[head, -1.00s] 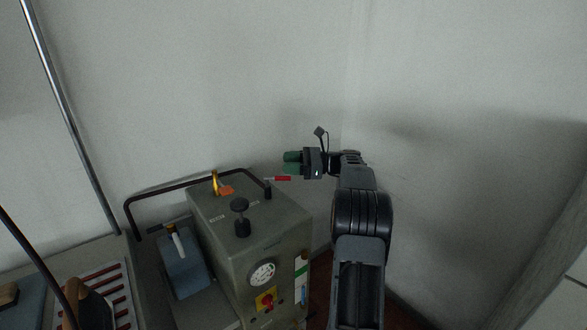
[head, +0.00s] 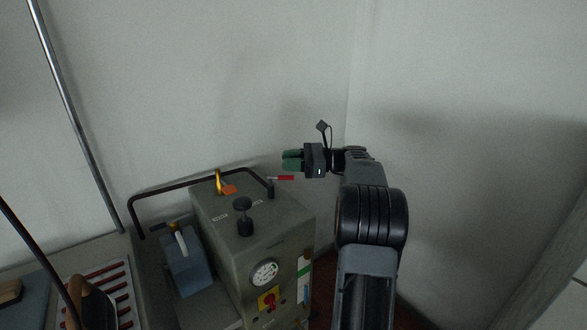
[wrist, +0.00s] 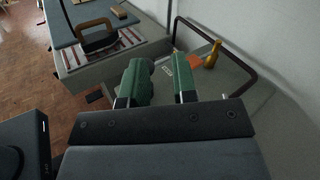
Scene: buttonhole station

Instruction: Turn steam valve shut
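A grey-green steam boiler box (head: 225,235) stands against the wall. A red lever handle (head: 281,177) shows at the back right of its top, beside a dark post; it looks like the steam valve's handle and points sideways. A brass fitting (head: 219,182) with an orange tag (head: 228,189) stands at the back left of the top; both also show in the wrist view, the brass fitting (wrist: 212,55) beyond the right finger. My gripper (head: 291,160) is open and empty, its green fingers apart (wrist: 162,82), just above the red handle in the head view. The wrist view does not show the red handle clearly.
A black knob (head: 243,204) rises from the boiler top, and a dark bent rail (head: 165,189) runs behind it. A gauge (head: 265,273) and a red-yellow switch (head: 268,300) are on its front. An iron (head: 95,308) rests on a red-barred rack at left. The wall is close behind.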

